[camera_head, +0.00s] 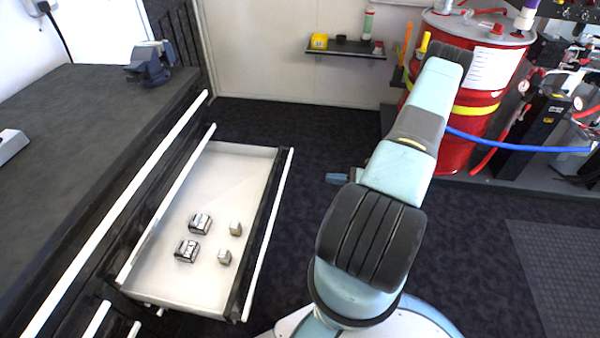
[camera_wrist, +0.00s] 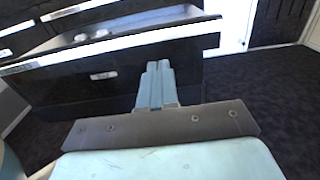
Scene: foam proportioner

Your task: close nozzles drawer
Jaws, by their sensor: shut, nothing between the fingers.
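The nozzles drawer (camera_head: 215,164) is pulled out from the dark workbench at the left. It has a pale tray, a dark front and a white strip along its front edge. Several small metal pieces lie inside, two dark silver and two brassy. In the wrist view, the drawer's dark front (camera_wrist: 130,62) stands beyond my fingers, with white labels on it. My gripper (camera_head: 334,178) pokes out left of my arm, to the right of the drawer front, with a gap of floor seen between them. In the wrist view my gripper (camera_wrist: 157,72) is shut and empty, pointing toward the front.
The workbench (camera_head: 90,110) carries a small vise (camera_head: 150,65). A red drum (camera_head: 470,90) with a blue hose stands at the back right. A small wall shelf (camera_head: 345,50) is at the back. Dark carpet (camera_head: 300,125) is clear between drawer and drum.

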